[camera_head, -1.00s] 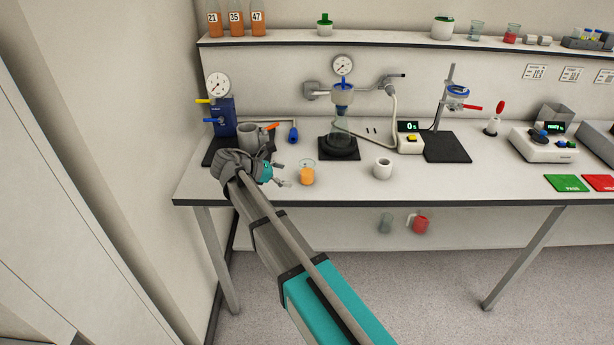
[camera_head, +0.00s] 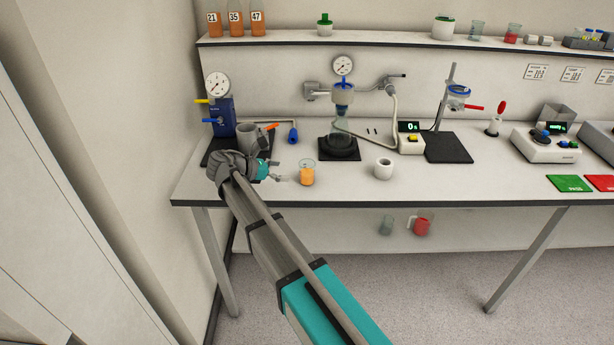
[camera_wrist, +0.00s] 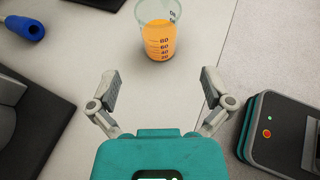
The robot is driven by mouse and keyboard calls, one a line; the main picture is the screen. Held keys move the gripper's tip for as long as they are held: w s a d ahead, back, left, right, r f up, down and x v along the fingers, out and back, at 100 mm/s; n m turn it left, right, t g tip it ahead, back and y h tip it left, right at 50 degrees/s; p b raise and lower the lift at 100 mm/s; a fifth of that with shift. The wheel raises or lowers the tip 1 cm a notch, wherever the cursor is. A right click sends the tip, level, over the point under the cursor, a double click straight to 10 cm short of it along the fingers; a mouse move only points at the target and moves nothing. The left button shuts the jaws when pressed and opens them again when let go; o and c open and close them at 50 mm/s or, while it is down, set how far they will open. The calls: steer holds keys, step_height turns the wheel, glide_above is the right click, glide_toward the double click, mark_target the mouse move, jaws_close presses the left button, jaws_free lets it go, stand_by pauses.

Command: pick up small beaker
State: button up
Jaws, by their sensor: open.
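The small beaker (camera_head: 307,174) holds orange liquid and stands upright near the front edge of the bench. In the wrist view the beaker (camera_wrist: 157,32) shows at the top, with volume marks on its wall. My gripper (camera_head: 281,174) is just left of it in the head view, low over the bench. In the wrist view my gripper (camera_wrist: 160,88) has its two fingers spread wide with nothing between them. The beaker lies ahead of the fingertips, roughly in line with the gap, and is not between them.
The bench (camera_head: 440,185) is clear to the right of a white cup (camera_head: 383,168). A blue gauge device (camera_head: 221,117) with a grey vessel stands behind my gripper. A black stand with a flask (camera_head: 340,138) is behind the beaker. A blue handle (camera_wrist: 24,24) shows upper left.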

mark_target(311, 171)
steer(key=b+x, duration=0.1)
steer(key=x, duration=0.4)
steer(key=shift+w+d+f+b, duration=0.1)
steer(key=shift+d+f+b, duration=0.15)
steer(key=shift+b, duration=0.1)
steer(key=shift+f+b+x, duration=0.25)
steer(key=shift+b+x, duration=0.7)
steer(key=shift+x, duration=0.95)
steer(key=shift+w+d+f, duration=0.15)
steer(key=shift+w+d, duration=0.15)
steer(key=shift+d, duration=0.2)
steer(key=c, duration=1.2)
steer(key=shift+r+p, duration=0.3)
steer(key=shift+r, duration=0.2)
